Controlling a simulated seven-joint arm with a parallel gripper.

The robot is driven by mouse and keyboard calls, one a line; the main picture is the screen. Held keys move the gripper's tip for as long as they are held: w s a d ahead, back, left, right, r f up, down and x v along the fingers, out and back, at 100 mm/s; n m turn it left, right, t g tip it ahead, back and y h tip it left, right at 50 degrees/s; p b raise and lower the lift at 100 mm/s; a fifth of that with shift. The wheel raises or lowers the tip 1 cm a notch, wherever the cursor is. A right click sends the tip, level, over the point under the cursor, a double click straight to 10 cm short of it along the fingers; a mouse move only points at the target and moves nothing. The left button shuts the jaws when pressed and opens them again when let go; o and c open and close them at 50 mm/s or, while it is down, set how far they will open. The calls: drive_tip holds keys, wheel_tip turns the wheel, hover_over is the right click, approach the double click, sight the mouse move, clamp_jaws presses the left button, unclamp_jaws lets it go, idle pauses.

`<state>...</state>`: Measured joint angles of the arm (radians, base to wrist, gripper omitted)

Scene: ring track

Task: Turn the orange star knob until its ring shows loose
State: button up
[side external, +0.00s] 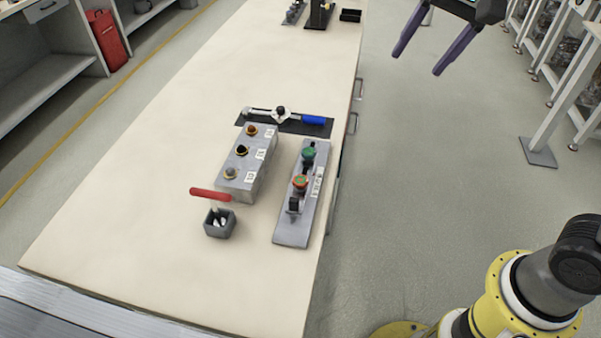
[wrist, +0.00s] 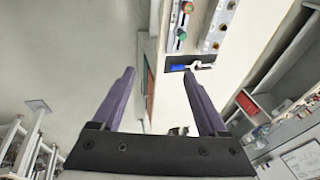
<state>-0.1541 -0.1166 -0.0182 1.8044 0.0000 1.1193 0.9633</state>
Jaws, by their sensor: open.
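The orange-red knob (side external: 300,181) stands on a grey plate (side external: 291,229) on the bench, with some green showing at it. A green knob (side external: 308,154) sits behind it on the same plate. In the wrist view the orange-red knob (wrist: 187,7) is at the top edge, with the green knob (wrist: 182,36) below it. The ring's marking is too small to read. My gripper (side external: 417,62) is open and empty, high up and far right of the plate, clear of the bench. Its two purple fingers (wrist: 159,72) are apart in the wrist view.
Left of the plate stands a grey block (side external: 236,180) with several knobs. A blue-handled tool (side external: 313,119) lies on a dark mat behind. The bench's left half is clear.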

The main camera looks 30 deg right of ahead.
drive_tip(key=w+a+f+g, duration=0.1)
drive_tip(key=w+a+f, duration=0.25)
drive_tip(key=w, duration=0.25)
drive_tip(key=g, duration=0.3)
hover_over(300, 180)
wheel_tip(300, 180, down, 15)
drive_tip(key=shift+h, duration=0.3)
wheel_tip(300, 180, down, 13)
clamp_jaws()
